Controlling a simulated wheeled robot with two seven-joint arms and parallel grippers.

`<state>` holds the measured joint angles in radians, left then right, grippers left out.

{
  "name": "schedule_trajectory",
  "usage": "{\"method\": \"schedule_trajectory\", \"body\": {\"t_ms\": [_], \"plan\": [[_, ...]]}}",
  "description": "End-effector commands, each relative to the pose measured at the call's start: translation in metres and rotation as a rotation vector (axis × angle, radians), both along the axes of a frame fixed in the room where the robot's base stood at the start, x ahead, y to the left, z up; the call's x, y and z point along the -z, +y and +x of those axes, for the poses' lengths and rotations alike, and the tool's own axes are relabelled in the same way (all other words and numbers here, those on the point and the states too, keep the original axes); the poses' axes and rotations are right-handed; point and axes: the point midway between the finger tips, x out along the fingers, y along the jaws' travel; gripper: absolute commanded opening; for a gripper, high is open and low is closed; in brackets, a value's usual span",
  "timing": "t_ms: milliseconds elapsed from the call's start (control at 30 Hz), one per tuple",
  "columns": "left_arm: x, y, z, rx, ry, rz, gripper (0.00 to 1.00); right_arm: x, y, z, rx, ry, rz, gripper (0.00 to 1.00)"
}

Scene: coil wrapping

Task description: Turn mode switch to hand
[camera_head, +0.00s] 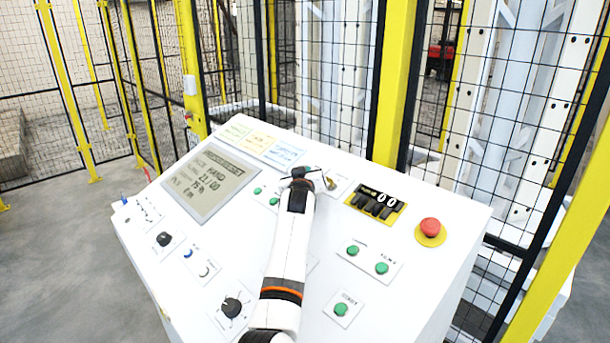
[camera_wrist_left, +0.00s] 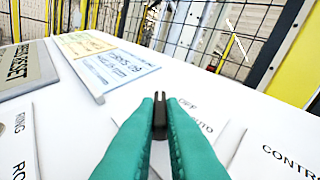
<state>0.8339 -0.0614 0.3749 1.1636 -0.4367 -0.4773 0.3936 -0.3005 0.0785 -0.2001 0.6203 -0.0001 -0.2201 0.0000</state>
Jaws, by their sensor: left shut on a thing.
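The white control panel (camera_head: 235,185) slopes across the middle of the head view. My left gripper (camera_head: 318,178) is at the upper middle of the panel, and its arm hides part of the panel below. In the left wrist view, the green fingers of my left gripper (camera_wrist_left: 160,107) are shut on a small dark upright switch, the mode switch (camera_wrist_left: 160,118). The labels OFF and AUTO show just right of it; the rest of its plate is hidden by the fingers. My right gripper is not in view.
Black knobs (camera_head: 232,307) are at left. Yellow-posted mesh fencing (camera_head: 398,80) stands behind the panel.

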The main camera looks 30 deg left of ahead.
Motion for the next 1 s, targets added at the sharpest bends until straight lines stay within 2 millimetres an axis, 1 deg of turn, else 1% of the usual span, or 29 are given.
{"method": "schedule_trajectory", "body": {"t_ms": [200, 233, 333, 600, 733, 867, 1000], "plan": [[0.0, 0.0, 0.0, 0.0, 0.0, -0.001, 0.0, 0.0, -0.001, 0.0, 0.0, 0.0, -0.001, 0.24], [0.0, 0.0, 0.0, 0.0, 0.0, -0.001, 0.14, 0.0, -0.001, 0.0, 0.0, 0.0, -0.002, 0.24], [0.0, 0.0, 0.0, 0.0, 0.001, 0.0, 0.3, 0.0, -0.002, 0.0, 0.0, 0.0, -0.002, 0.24], [0.0, 0.0, 0.0, 0.001, 0.0, 0.0, 0.31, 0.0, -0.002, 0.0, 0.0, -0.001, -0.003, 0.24], [-0.001, -0.002, -0.004, 0.0, -0.002, 0.001, 0.31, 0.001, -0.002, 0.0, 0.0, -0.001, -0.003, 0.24], [-0.001, -0.007, -0.016, 0.0, -0.002, 0.001, 0.31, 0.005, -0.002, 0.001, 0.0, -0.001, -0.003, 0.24], [-0.002, -0.016, -0.038, 0.001, -0.003, 0.0, 0.31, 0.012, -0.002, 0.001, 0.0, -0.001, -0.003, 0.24]]}}
